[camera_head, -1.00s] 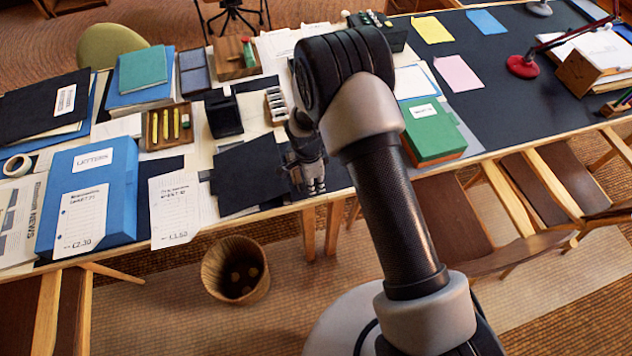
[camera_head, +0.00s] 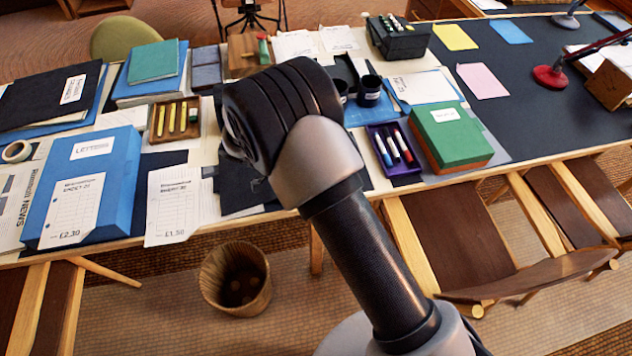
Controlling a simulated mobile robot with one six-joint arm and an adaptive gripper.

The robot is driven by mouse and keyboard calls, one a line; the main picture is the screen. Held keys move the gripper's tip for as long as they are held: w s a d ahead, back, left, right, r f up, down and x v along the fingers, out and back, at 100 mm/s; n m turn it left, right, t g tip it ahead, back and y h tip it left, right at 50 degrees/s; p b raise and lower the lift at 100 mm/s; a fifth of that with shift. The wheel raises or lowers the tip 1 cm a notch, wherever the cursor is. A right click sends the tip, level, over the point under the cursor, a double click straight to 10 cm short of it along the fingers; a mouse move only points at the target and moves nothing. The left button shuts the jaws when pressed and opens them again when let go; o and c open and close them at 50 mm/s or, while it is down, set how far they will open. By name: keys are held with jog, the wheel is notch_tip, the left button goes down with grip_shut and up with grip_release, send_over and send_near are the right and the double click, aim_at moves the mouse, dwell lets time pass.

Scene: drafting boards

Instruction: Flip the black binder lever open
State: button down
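A black binder or folder with a white label (camera_head: 45,98) lies on a blue one at the far left of the desk. A second black, flat folder (camera_head: 234,186) lies near the front edge, partly hidden behind my arm. I cannot make out a lever on either, nor tell which is the binder meant. My gripper is hidden behind my own arm, so its opening and its distance to the folders do not show.
Left of the arm are a blue letters box (camera_head: 95,180) and a pencil tray (camera_head: 174,122). Right of it are a purple marker tray (camera_head: 393,150), a green box (camera_head: 450,137) and a black cup (camera_head: 369,90). A waste bin (camera_head: 236,280) stands on the floor.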

dwell(0.4)
jog(key=c, duration=1.4)
grip_release()
jog(key=shift+c, duration=0.2)
jog(key=v, duration=1.2)
jog(key=shift+s+a+f, duration=0.1)
jog(key=shift+s, duration=0.05)
